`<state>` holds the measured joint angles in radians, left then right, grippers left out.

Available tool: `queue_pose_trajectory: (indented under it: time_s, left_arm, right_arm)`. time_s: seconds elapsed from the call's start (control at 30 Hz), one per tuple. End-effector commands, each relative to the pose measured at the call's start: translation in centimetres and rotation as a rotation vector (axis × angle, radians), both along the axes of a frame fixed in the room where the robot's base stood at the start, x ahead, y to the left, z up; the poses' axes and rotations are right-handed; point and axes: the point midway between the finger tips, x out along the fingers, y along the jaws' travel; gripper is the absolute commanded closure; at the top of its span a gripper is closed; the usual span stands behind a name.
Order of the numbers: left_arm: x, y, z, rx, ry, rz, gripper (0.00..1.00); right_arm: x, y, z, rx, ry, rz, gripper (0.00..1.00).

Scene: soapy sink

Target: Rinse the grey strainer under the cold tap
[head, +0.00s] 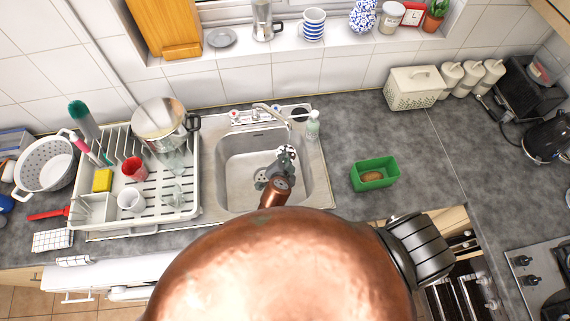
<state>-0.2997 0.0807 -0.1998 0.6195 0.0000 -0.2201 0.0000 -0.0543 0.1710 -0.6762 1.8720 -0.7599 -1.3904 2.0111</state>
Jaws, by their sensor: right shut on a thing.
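My right gripper (286,155) is over the sink basin, below and in front of the tap spout (270,112). It is shut on a small grey and white piece, which looks like the grey strainer (287,149); the fingers hide much of it. The tap stands at the sink's back edge, with a red-marked knob (233,114) on its left. I cannot tell whether water runs. My left gripper is not in view.
The steel sink (222,150) has a drain at its bottom. A white dish rack (190,210) with dishes and a pot stands left, beside a pale colander (45,165). A soap bottle (313,125) stands right of the tap; a green tub (374,174) stands on the right counter.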

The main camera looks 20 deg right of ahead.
Motion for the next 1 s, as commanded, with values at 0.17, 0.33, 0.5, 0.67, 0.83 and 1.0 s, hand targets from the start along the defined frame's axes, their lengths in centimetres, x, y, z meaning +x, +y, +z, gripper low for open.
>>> queue_pose_trajectory:
  time_s: [0.17,0.33,0.5,0.67,0.83,1.0]
  left_arm:
    - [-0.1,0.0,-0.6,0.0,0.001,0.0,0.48]
    - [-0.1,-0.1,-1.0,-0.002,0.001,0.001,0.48]
    - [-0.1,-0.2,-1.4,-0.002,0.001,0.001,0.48]
    - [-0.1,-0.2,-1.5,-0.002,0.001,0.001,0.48]
    - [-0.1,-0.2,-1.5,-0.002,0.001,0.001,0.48]
    - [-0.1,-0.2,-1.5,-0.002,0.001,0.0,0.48]
  right_arm:
    - [1.6,-0.7,-0.4,0.001,-0.001,-0.002,1.0]
    - [2.9,-1.4,-0.7,-0.001,0.0,-0.002,1.0]
    - [4.0,-1.8,-0.9,0.001,-0.002,-0.001,1.0]
    - [4.4,-2.0,-0.9,0.0,-0.001,-0.001,1.0]
    - [4.5,-2.1,-0.9,0.0,-0.001,-0.001,1.0]
    - [4.5,-2.1,-0.9,0.0,-0.001,-0.001,1.0]
